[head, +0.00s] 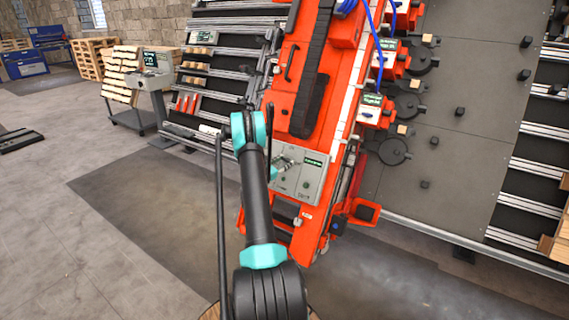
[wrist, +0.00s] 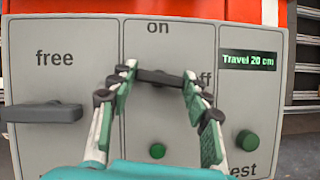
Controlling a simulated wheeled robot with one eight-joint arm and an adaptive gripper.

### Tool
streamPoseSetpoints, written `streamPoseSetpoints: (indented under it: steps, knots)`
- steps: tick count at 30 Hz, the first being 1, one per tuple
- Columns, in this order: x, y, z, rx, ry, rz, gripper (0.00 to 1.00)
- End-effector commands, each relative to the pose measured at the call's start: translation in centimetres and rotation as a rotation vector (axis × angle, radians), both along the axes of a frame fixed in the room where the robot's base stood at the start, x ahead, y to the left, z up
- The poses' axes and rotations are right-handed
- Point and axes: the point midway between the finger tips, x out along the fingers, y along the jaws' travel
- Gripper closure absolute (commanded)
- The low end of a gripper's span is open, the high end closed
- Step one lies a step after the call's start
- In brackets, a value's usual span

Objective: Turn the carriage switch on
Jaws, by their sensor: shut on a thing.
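The switch with "on" above it and a partly hidden "off" at its right has a black handle (wrist: 158,77). It is in the middle section of a grey control panel (wrist: 170,42), which also shows in the head view (head: 313,190). The handle lies about level, its right end toward "off". My gripper (wrist: 159,71) is shut on this handle, one finger at each end. In the head view my gripper (head: 285,163) is at the panel's upper left, and the switch itself cannot be made out.
A second black handle (wrist: 45,112), below "free", lies level at the left. A small green button or lamp (wrist: 157,151) is below the gripped handle. At right are a display (wrist: 248,61) reading "Travel 20 cm" and a green button (wrist: 246,140). The orange carriage (head: 305,85) bears the panel.

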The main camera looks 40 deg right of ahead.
Motion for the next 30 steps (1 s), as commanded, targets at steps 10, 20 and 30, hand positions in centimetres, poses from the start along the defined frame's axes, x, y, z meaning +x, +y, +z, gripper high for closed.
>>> streamPoseSetpoints:
  steps: [10, 20, 30]
  knots:
    - [0.25, 0.18, 0.03, 0.108, -0.259, -0.149, 0.81]
    - [0.39, 0.19, 0.13, 0.215, -0.516, -0.298, 0.81]
    - [0.48, 0.16, 0.28, 0.323, -0.778, -0.450, 0.81]
